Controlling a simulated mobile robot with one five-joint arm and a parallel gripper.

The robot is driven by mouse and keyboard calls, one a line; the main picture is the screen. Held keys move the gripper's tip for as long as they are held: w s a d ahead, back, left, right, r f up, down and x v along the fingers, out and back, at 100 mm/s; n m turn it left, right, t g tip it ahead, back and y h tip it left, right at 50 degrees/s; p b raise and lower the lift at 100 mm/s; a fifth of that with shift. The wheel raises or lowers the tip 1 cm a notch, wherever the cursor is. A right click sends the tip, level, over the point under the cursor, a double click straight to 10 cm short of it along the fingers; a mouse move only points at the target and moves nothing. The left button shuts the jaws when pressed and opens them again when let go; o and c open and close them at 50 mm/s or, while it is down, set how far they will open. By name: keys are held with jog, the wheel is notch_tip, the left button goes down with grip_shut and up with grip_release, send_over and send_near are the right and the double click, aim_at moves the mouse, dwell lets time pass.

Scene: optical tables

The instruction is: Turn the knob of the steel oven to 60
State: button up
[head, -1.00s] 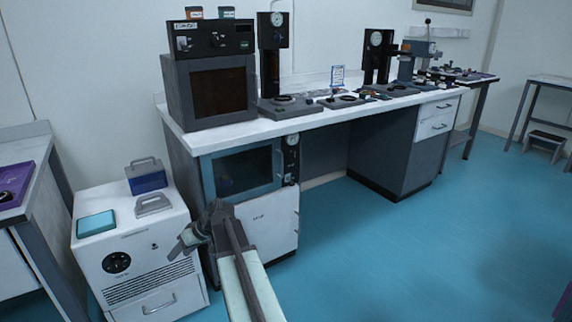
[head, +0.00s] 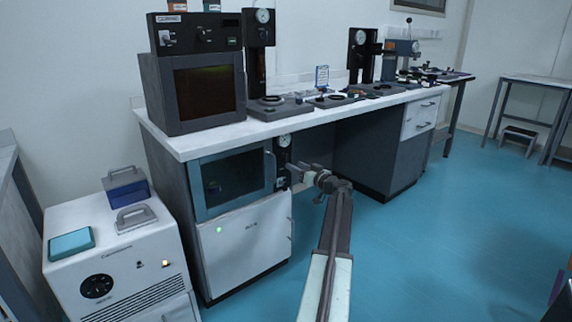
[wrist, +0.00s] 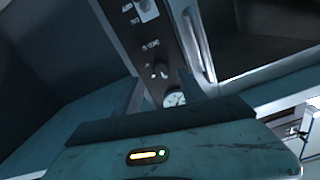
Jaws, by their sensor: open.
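The oven I take as the steel oven (head: 232,178) is built in under the bench, with a dark glass door. Its narrow dark control panel (head: 283,155) is on the right, with a round white gauge (head: 284,141). My gripper (head: 292,174) is in front of the panel's lower part. In the wrist view, the panel runs diagonally with a small dark knob (wrist: 160,70) and the gauge (wrist: 174,99). My gripper (wrist: 162,90) is open, its fingers at either side of the panel in the picture. Contact with the knob and its setting cannot be told.
A dark oven (head: 203,85) stands on the bench (head: 215,142), beside gauge stands. A white cabinet unit (head: 120,250) with a black dial is at lower left. The oven's door handle (wrist: 200,45) is close to the fingers. Open blue floor (head: 430,240) lies to the right.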

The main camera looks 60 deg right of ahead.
aim_at(287, 161)
jog(key=x, duration=0.5)
jog(key=shift+w, duration=0.25)
grip_shut()
jog(key=shift+m, duration=0.3)
jog(key=m, duration=1.1)
jog(key=shift+m, duration=0.3)
jog(key=m, duration=1.1)
jog(key=shift+r+m, duration=0.1)
jog(key=shift+m, duration=0.2)
